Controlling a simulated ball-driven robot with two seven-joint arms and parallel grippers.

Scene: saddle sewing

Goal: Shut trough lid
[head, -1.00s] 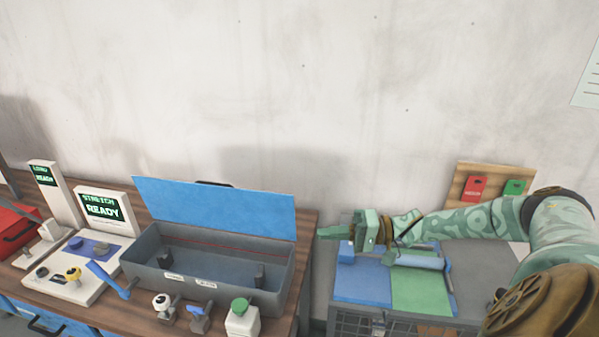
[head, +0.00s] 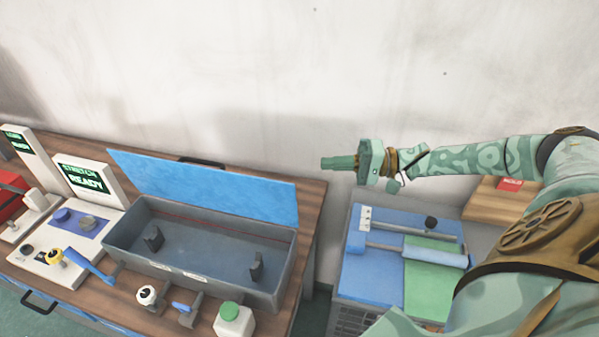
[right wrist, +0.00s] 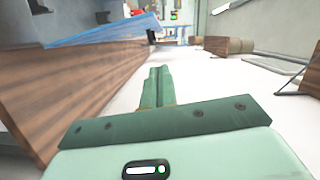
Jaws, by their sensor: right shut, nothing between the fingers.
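The grey trough (head: 200,245) stands on the wooden bench, open at the top, with two dark upright pieces inside. Its blue lid (head: 205,185) is raised and leans back along the rear edge, with a dark handle (head: 201,161) at its top. In the right wrist view the blue lid (right wrist: 100,32) shows at the upper left. My right gripper (head: 325,163) is shut and empty, in the air to the right of the lid and apart from it, pointing left. Its closed fingers (right wrist: 157,85) show in the right wrist view. My left gripper is not in view.
Blue-handled (head: 90,266) and white-knobbed (head: 147,295) controls and a green-capped bottle (head: 233,321) stand before the trough. A station with a READY screen (head: 85,178) is at left. A lower table with blue and green mats (head: 432,280) is at right.

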